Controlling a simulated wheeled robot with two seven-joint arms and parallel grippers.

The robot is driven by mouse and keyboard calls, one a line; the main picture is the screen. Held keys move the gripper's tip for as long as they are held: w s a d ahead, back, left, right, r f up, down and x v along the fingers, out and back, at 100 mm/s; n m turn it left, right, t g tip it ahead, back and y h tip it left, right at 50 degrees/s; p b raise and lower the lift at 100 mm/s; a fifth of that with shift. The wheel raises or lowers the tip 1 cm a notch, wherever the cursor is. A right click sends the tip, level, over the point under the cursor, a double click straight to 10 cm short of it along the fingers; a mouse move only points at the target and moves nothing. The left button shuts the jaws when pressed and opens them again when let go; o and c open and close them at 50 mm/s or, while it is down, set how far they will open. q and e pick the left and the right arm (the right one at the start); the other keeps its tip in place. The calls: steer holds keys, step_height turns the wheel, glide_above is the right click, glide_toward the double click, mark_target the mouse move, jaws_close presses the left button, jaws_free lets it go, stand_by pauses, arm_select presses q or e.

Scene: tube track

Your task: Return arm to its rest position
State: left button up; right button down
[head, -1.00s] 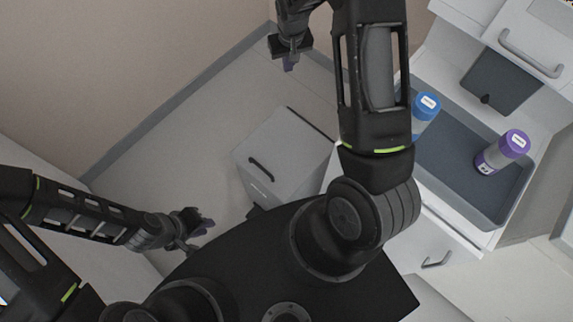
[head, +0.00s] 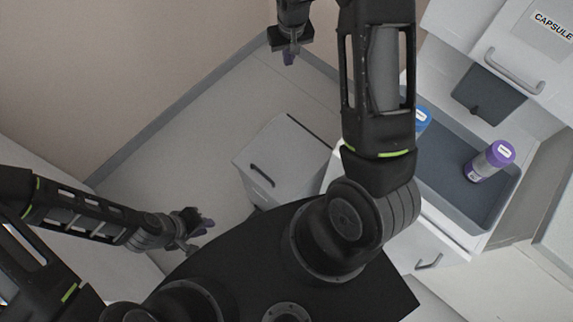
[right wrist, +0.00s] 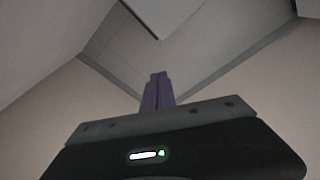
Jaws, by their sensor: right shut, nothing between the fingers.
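My right gripper (head: 289,57) hangs at the top of the head view, over the floor near the back wall and away from the tray. In the right wrist view its purple fingers (right wrist: 157,92) are together with nothing between them. My right arm (head: 379,90) comes up through the middle of the head view. My left gripper (head: 201,222) is low on the left over the floor. It is small and dark there, and I cannot make out its finger gap.
A white cabinet (head: 286,158) stands on the floor in the middle. A handled front labelled CAPSULE (head: 551,24) is at top right.

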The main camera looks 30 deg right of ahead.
stand_by(0.5)
steer(key=s+a+f+t+y, duration=0.1)
steer(key=s+a+f, duration=0.35)
steer(key=a, duration=0.35)
steer(key=s+a+f+t+y, duration=0.1)
steer(key=s+a+f, duration=0.2)
steer(key=a+f, duration=0.4)
steer(key=s+a+f+g+y, duration=0.1)
steer(key=s+a+f, duration=0.1)
steer(key=s+a, duration=0.4)
steer(key=s+a+f+g+y, duration=0.1)
steer(key=s+a+g, duration=0.1)
steer(key=s+a, duration=0.5)
steer(key=s, duration=0.6)
steer(key=shift+f+n+y, duration=0.3)
steer(key=shift+f+n, duration=0.1)
steer(key=shift+d, duration=0.2)
